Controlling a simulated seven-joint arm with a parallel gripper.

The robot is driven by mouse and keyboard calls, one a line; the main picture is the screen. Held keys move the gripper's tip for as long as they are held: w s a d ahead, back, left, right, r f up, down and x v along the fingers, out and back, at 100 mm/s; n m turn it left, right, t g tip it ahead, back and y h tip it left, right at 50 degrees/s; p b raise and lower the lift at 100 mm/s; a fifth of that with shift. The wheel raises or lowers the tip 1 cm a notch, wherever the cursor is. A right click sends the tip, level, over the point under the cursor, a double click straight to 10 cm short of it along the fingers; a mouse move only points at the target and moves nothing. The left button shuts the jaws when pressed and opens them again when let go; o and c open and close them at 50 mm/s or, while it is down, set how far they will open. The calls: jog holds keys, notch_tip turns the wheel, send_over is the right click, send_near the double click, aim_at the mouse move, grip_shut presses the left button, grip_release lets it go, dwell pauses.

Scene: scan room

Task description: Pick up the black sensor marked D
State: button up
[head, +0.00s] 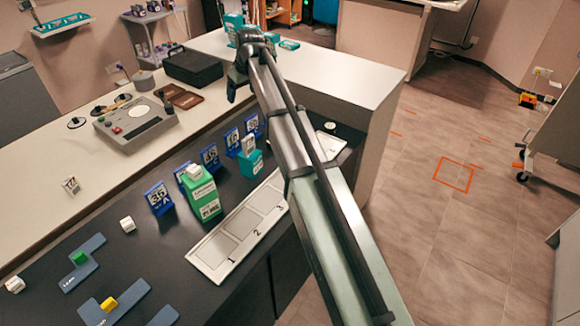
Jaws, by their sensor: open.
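No black sensor with a readable D shows. Two small black round pieces with pale centres lie on the white counter at the left, one nearer (76,122) and one farther back (98,110); I cannot read any letter on them. Another small dark piece (168,105) stands at the right edge of a grey device. My gripper (236,91) is at the far end of my arm, above the back part of the counter, to the right of a black case. It is open, with nothing seen between its fingers. My arm hides part of the bench behind it.
The grey device (134,122) and black case (194,67) stand on the counter. Blue labelled stands (159,199), a green box (203,195) and a numbered white tray (212,262) crowd the dark bench. Teal boxes (232,22) stand behind my gripper.

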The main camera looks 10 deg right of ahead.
jog(key=s+d+f+n, duration=0.1)
jog(key=s+d, duration=0.6)
jog(key=d, duration=0.3)
jog(key=s+d+f+n+g+h, duration=0.2)
jog(key=s+f+n+g, duration=0.15)
jog(key=s+n, duration=0.9)
jog(key=f+n, duration=0.1)
jog(key=f, duration=0.1)
jog(key=w+f+n, duration=0.1)
jog(key=f, duration=0.1)
jog(key=w+f+n, duration=0.1)
jog(key=f, duration=0.2)
jog(key=shift+w+d+f+g, duration=0.1)
jog(key=shift+w+d+g, duration=0.05)
jog(key=shift+w+g, duration=0.1)
jog(key=shift+s+d+f, duration=0.1)
jog(key=shift+f, duration=1.2)
jog(key=shift+s+d+f, duration=0.1)
jog(key=shift+f, duration=1.2)
jog(key=c, duration=1.2)
